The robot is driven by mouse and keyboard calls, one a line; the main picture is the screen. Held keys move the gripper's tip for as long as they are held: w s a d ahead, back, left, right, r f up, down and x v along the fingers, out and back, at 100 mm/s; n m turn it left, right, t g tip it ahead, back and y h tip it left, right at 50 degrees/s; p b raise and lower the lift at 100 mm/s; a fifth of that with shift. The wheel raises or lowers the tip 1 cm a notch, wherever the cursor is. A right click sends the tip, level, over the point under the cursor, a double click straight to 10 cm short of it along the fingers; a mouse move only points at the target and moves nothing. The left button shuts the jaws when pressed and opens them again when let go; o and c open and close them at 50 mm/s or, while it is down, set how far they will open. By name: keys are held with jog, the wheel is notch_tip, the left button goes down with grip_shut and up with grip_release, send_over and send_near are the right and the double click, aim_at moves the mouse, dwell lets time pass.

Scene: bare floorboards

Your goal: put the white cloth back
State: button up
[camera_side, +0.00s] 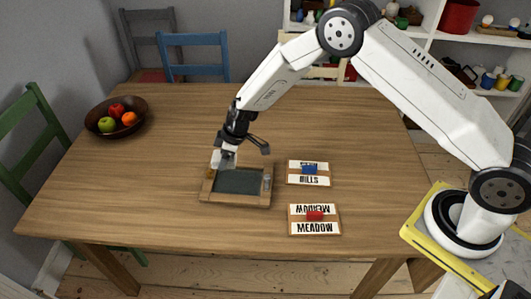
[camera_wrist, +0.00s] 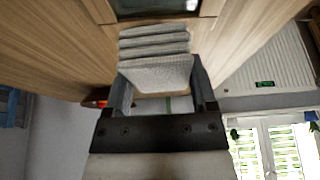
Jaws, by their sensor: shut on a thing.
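The white cloth (camera_side: 223,161) hangs below my gripper (camera_side: 231,151) at the upper left edge of a wood-framed dark slate (camera_side: 238,181). In the wrist view the cloth (camera_wrist: 155,48) looks folded in several layers, pale grey-white, and sits between the two dark fingers of my gripper (camera_wrist: 162,85). My gripper is shut on it. The slate (camera_wrist: 150,7) shows partly at the top of the wrist view. I cannot tell whether the cloth touches the slate or its frame.
A small yellowish thing (camera_side: 210,174) sits at the frame's left side. Two lettered cards, one with a blue piece (camera_side: 309,169) and one with a red piece (camera_side: 315,216), lie right of the slate. A fruit bowl (camera_side: 99,126) stands far left. The table's (camera_side: 150,200) left front is clear.

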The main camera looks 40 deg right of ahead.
jog(key=s+a+r+n+g, duration=0.1)
jog(key=s+n, duration=0.2)
jog(key=s, duration=0.5)
jog(key=s+a+r+n+g+y, duration=0.1)
jog(key=s+n, duration=0.2)
jog(key=s, duration=0.6)
jog(key=s+a+r+n+g, duration=0.1)
jog(key=s+r+n, duration=0.1)
jog(key=s, duration=0.7)
jog(key=shift+n, duration=0.4)
send_over(230, 227)
jog(key=d, duration=0.1)
jog(key=shift+s+d+f, duration=0.1)
jog(key=shift+s+f, duration=0.05)
jog(key=shift+f, duration=2.2)
jog(key=shift+s+f, duration=0.1)
jog(key=shift+f, duration=2.2)
jog(key=shift+f, duration=0.1)
jog(key=shift+w+f, duration=0.15)
jog(key=shift+f, duration=0.05)
jog(key=shift+w+f, duration=0.1)
jog(key=shift+f, duration=1.45)
jog(key=shift+f, duration=0.15)
